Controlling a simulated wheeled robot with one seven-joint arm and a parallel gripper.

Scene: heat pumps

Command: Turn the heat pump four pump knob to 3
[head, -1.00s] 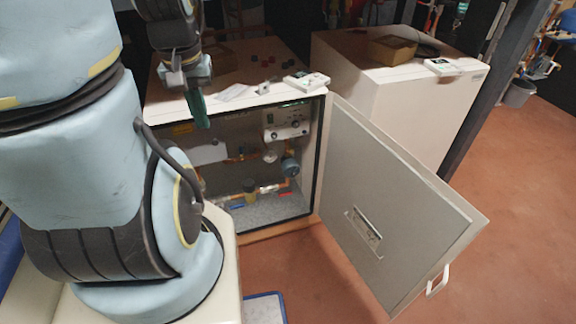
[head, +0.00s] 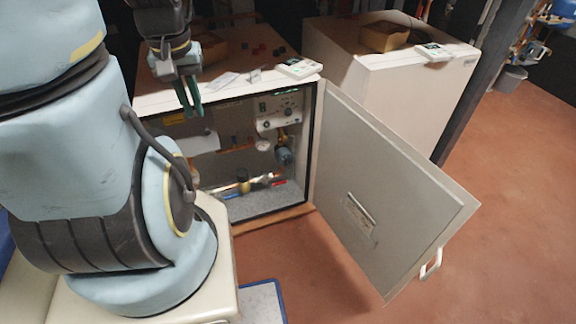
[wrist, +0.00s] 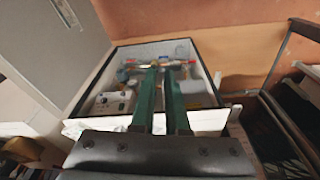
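The open heat pump cabinet (head: 318,140) stands in the middle of the head view. Inside at its upper right is a white control box (head: 279,110) with small dark knobs; it also shows in the wrist view (wrist: 112,103). Knob markings and settings are too small to read. A blue round pump part (head: 284,155) sits below the box. My gripper (head: 193,112) has two green fingers with a gap between them and nothing held. It hangs in front of the cabinet's upper left, apart from the control box. In the wrist view the fingers (wrist: 162,75) point toward the cabinet interior.
The cabinet door (head: 385,190) is swung wide open to the right. Pipes with red and blue handles (head: 245,185) run low inside. A manual-like white item (head: 299,67) lies on top. A second white cabinet (head: 390,85) stands at right. The reddish floor at right is clear.

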